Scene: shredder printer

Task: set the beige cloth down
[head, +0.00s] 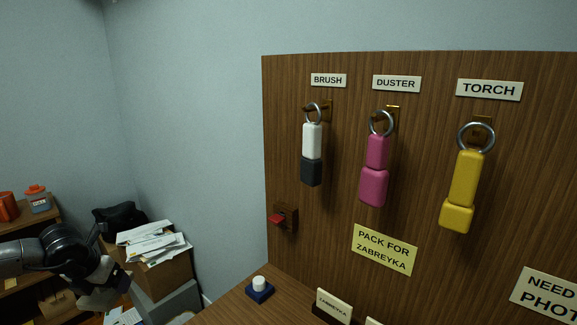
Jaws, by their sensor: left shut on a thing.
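My left gripper (117,280) is at the lower left, at the end of my dark arm. It is shut on a pale, crumpled-looking piece, the beige cloth (95,299), which shows small and partly hidden below the fingers. The gripper is in front of the paper-filled box and left of the wooden board. My right gripper is not in view.
A wooden board (340,220) holds hanging brush, duster and torch tags and a red switch (277,218). A blue-based white button (259,289) is on the wooden top below. A box of papers (152,245) and a shelf (30,215) stand at left.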

